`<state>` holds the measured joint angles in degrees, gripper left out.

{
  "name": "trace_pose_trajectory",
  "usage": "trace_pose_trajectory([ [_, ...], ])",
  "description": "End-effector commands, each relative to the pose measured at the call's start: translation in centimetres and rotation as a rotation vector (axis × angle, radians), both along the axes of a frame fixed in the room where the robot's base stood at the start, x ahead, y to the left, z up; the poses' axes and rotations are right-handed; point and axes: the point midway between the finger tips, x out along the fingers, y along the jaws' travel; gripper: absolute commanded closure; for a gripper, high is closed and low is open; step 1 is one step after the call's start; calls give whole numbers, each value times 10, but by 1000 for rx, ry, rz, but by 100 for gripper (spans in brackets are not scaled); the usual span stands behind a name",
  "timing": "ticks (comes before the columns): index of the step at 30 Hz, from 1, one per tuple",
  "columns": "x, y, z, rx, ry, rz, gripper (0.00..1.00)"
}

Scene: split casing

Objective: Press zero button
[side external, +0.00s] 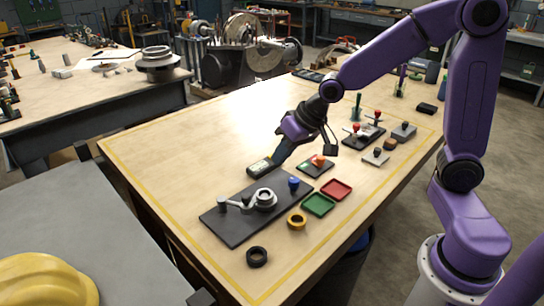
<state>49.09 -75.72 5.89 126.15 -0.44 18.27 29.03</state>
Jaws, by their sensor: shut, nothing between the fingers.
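My gripper (275,161) is shut and empty. It points down and to the left, with its fingertips at the right end of a small dark device with a pale face (258,168) lying on the table. I cannot tell whether the tips touch the device or hover just above it. No marking that reads as zero is legible, and any button at that end is hidden or too small to make out. A dark base with a red-orange top piece and a green patch (316,165) sits just to the right.
A dark plate (228,222) carries a grey ring-shaped part and a blue knob. Red-topped fixtures (371,135) stand behind. The table's left side is clear.

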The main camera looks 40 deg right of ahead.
Motion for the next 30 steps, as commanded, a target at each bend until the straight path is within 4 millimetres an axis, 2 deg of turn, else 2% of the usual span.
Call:
trace_pose_trajectory([
  [1, 20, -12, -2, 28, -19, -79, 100],
  [6, 78, -52, -1, 127, -102, -313, 100],
  [12, 121, -95, -1, 212, -181, -503, 100],
  [18, 137, -116, 0, 249, -219, -583, 100],
  [30, 138, -118, 0, 253, -222, -589, 100],
])
